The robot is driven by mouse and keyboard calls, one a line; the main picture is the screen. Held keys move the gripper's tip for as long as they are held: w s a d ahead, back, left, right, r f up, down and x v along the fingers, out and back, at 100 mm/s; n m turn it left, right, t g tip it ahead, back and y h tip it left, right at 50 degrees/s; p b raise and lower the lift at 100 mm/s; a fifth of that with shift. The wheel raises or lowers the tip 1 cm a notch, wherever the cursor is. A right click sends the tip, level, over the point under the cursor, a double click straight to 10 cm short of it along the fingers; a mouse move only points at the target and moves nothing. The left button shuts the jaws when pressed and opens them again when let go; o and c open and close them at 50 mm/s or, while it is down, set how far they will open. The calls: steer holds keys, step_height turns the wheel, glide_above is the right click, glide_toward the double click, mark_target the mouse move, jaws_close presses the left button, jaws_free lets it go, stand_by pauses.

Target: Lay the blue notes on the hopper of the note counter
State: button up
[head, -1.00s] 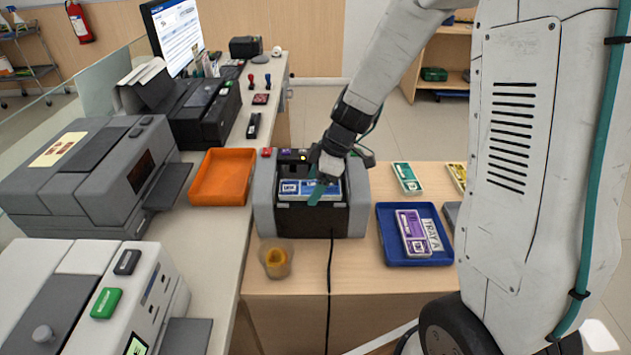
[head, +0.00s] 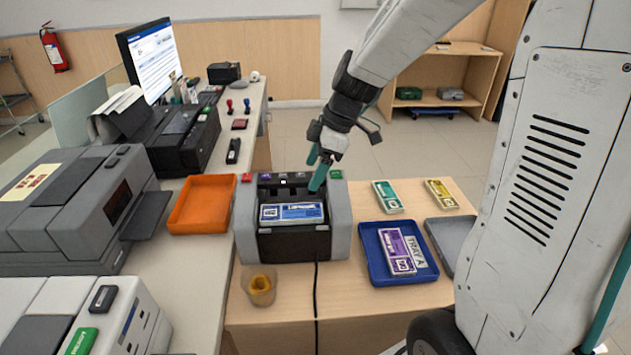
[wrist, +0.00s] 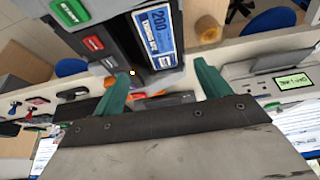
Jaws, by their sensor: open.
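The blue notes (head: 291,212) lie as a flat banded bundle on the hopper of the note counter (head: 341,228), a grey and black machine on the wooden desk. The bundle also shows in the wrist view (wrist: 157,33). My gripper (head: 318,172) is raised above and behind the hopper in the head view, its teal fingers pointing down. It is open and empty. The fingers are clear of the notes; the wrist view (wrist: 165,82) shows both fingertips apart with nothing between them.
A blue tray (head: 375,268) with purple notes (head: 397,250) sits right of the counter. Green notes (head: 388,196), yellow notes (head: 441,194) and a grey tray (head: 447,235) lie beyond.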

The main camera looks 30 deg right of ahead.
steer(key=s+r+m+h, duration=0.1)
steer(key=s+m, duration=0.3)
steer(key=s, duration=0.4)
steer(key=s+r+m+h, duration=0.1)
steer(key=s+r+m, duration=0.3)
steer(key=s, duration=0.5)
steer(key=s+a+r+m+h, duration=0.1)
steer(key=s+r+m+h, duration=0.1)
steer(key=s+m, duration=0.3)
steer(key=s+r, duration=0.1)
steer(key=s, duration=0.2)
steer(key=shift+s, duration=0.15)
